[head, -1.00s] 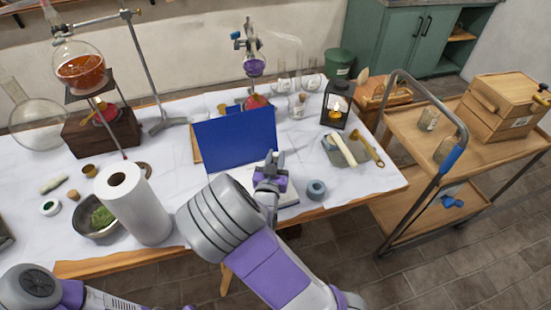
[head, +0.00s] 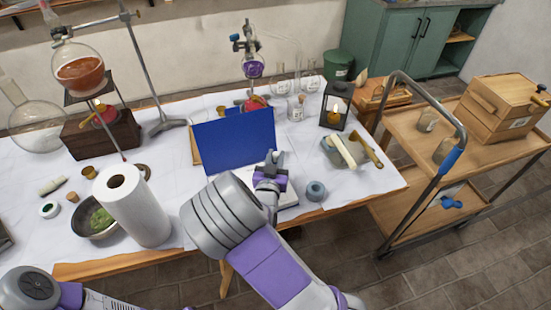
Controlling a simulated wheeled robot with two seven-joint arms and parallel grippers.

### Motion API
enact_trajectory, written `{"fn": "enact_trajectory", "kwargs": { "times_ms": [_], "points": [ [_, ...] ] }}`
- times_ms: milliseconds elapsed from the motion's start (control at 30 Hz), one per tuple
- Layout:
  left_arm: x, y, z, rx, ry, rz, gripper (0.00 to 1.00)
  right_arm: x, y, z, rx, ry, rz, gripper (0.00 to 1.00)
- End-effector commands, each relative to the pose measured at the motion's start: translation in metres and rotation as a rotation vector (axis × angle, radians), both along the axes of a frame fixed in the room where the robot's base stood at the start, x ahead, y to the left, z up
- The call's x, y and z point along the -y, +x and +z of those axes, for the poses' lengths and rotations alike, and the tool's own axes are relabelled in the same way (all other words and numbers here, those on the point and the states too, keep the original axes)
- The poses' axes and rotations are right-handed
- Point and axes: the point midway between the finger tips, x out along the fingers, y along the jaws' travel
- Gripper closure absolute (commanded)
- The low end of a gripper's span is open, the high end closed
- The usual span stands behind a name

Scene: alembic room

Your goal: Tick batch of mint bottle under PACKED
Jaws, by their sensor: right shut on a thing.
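My right gripper (head: 270,160) is over this page, in front of the blue cover's right part. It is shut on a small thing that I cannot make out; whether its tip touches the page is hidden. Writing on the page, including PACKED, cannot be read. I cannot pick out a mint bottle. My left gripper is out of view; only its arm shows at lower left.
A paper towel roll (head: 131,206) and a bowl of green leaves (head: 96,217) stand left of my right arm. A blue-grey ring (head: 316,190) lies just right of the page. A lantern (head: 335,105) and glassware stand behind. A wooden trolley (head: 405,118) is at right.

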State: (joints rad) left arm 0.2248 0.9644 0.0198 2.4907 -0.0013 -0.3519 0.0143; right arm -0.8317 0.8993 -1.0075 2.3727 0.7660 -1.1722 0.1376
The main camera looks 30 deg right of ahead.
Motion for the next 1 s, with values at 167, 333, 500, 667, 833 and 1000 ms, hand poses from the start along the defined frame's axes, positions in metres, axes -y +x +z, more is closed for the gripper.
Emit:
{"fn": "enact_trajectory", "kwargs": {
  "times_ms": [167, 333, 500, 667, 833, 1000],
  "points": [
    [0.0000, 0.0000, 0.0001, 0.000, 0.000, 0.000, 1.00, 0.0006, 0.0008, 0.0000, 0.000, 0.000, 0.000, 1.00],
    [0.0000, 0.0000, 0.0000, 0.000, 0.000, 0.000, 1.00, 0.0019, 0.0017, -0.0002, 0.000, 0.000, 0.000, 1.00],
    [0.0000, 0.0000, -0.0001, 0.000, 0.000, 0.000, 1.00, 0.0033, 0.0027, -0.0006, 0.000, 0.000, 0.000, 1.00],
    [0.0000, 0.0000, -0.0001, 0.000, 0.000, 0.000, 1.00, 0.0037, 0.0030, -0.0007, 0.000, 0.000, 0.000, 1.00],
    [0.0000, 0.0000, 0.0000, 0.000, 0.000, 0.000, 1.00, 0.0047, 0.0040, -0.0007, -0.001, 0.001, -0.001, 1.00],
    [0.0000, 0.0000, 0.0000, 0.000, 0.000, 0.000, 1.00, 0.0056, 0.0048, -0.0008, -0.001, 0.000, 0.000, 1.00]
  ]
}}
